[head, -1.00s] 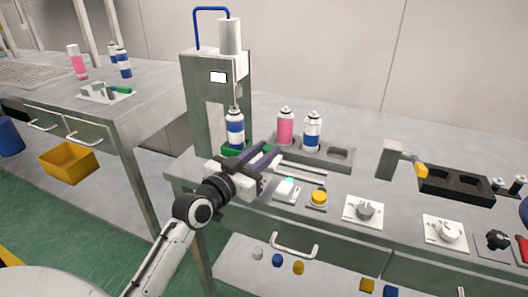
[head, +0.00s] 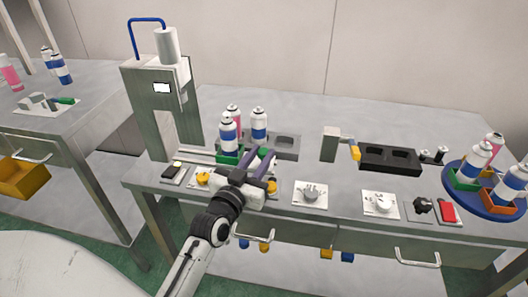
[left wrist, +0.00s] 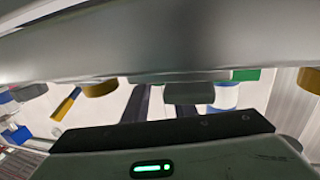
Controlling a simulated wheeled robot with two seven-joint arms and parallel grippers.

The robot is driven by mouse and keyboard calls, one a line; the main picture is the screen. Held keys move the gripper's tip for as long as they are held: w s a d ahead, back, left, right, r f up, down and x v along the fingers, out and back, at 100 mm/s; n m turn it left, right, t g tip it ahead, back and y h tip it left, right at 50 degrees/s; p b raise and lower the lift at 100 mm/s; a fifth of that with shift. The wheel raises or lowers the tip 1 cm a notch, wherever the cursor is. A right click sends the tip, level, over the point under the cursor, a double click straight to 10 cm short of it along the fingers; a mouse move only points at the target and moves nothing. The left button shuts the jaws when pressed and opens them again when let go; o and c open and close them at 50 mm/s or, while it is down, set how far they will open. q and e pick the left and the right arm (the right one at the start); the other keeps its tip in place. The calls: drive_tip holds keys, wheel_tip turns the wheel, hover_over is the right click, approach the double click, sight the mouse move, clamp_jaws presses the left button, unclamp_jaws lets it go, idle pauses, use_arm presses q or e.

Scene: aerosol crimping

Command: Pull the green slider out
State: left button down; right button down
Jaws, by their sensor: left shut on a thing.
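The green slider (head: 228,158) stands on rails (head: 197,150) in front of the grey crimping press (head: 160,105), to the right of its head. A blue and white can (head: 228,133) stands upright on the slider. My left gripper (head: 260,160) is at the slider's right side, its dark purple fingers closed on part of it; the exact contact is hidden. In the left wrist view, a green edge (left wrist: 245,75) and the can (left wrist: 226,97) show beyond a grey block. My right gripper is not in view.
A grey rack (head: 285,145) behind my gripper holds a pink can (head: 234,112) and a blue can (head: 259,122). Knob plates (head: 310,193) and yellow buttons line the front edge. A black tray (head: 390,160) and blue turntable (head: 468,207) with cans stand to the right.

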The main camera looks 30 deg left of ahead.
use_arm(q)
drive_tip(key=shift+d, duration=0.25)
drive_tip(key=c, duration=1.5)
unclamp_jaws()
drive_tip(key=shift+d, duration=0.1)
drive_tip(key=shift+o, duration=0.2)
drive_tip(key=shift+s, duration=0.1)
drive_tip(key=s+p, duration=0.1)
drive_tip(key=s, duration=0.2)
drive_tip(key=s+d+p, duration=0.1)
drive_tip(key=s, duration=0.2)
drive_tip(key=s+p, duration=0.2)
drive_tip(key=s, duration=0.2)
drive_tip(key=shift+d, duration=0.3)
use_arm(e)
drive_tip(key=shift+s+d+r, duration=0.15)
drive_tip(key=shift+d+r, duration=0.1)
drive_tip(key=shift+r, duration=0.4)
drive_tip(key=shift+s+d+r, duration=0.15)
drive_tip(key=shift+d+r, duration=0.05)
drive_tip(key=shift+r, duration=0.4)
